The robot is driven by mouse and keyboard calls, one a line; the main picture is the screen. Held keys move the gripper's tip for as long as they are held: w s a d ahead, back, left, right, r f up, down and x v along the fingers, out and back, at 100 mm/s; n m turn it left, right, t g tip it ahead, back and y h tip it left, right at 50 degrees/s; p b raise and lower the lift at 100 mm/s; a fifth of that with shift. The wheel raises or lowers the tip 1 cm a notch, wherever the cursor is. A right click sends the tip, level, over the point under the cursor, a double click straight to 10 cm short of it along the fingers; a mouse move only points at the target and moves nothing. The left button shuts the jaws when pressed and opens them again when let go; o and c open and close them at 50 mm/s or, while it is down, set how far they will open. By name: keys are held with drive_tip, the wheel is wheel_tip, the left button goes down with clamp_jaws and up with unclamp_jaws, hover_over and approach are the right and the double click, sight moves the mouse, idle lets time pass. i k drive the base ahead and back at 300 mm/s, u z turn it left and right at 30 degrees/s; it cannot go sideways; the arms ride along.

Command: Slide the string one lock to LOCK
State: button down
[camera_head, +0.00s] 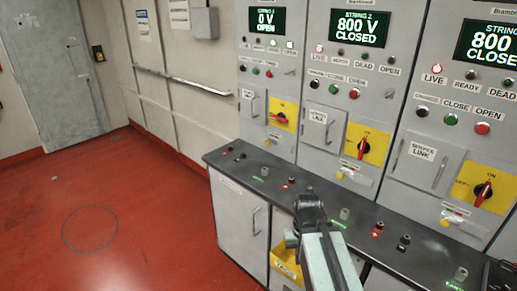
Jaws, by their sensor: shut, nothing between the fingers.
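The string one panel (244,78) stands at the left end of the cabinet row. Its display (265,20) reads 0 V OPEN. Its yellow switch plate (288,108) carries a red handle (279,118) lying roughly sideways. The string one lock (268,143) seems to be the small yellow piece on the strip just below that plate; its position and lettering are too small to read. My gripper (308,203) is shut and empty, above the dark bench top, in front of and right of the string one panel. It is apart from the lock.
String two (362,27) and string three (488,42) read 800 V CLOSED, with red handles more upright. A dark ledge (236,166) with terminals runs below the panels. A yellow bin (284,262) is under my arm. Red floor is free at left.

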sight(266, 143)
drive_tip(key=z, duration=0.05)
drive_tip(key=k, duration=0.3)
drive_tip(key=u, duration=0.8)
drive_tip(key=i, duration=1.55)
drive_tip(key=u, duration=0.75)
drive_tip(key=i, duration=1.15)
drive_tip(key=z, duration=0.15)
